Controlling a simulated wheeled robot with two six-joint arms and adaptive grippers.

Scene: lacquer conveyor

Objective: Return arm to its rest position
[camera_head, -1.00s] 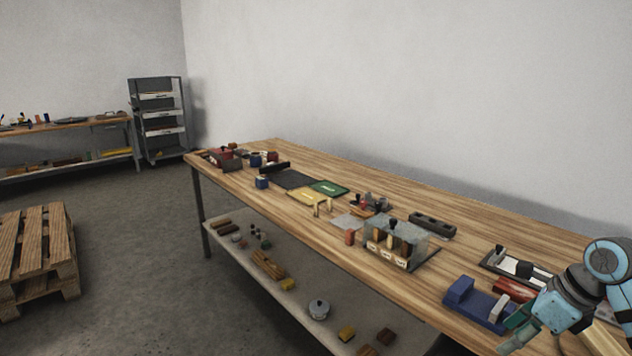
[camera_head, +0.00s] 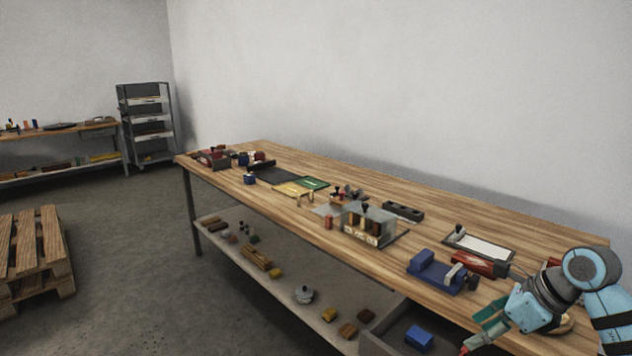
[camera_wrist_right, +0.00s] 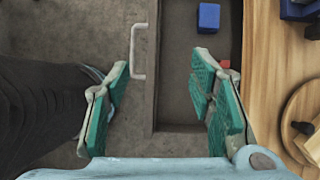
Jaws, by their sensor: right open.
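My right arm, light blue and grey, comes in at the lower right of the head view. Its right gripper (camera_head: 482,332), with green finger pads, is over the front edge of the bench (camera_head: 430,215), near an open drawer (camera_head: 375,343). In the right wrist view the gripper (camera_wrist_right: 160,78) has its fingers wide apart with nothing between them, above the drawer's handle side. A blue block (camera_wrist_right: 208,17) lies in the drawer. My left gripper is not in view.
A blue fixture (camera_head: 435,275), a red box (camera_head: 478,264) and a white-lined tray (camera_head: 482,245) stand on the bench near my right arm. A clear-sided rack (camera_head: 370,224) is further left. A wooden pallet (camera_head: 35,250) lies on the floor; floor between is clear.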

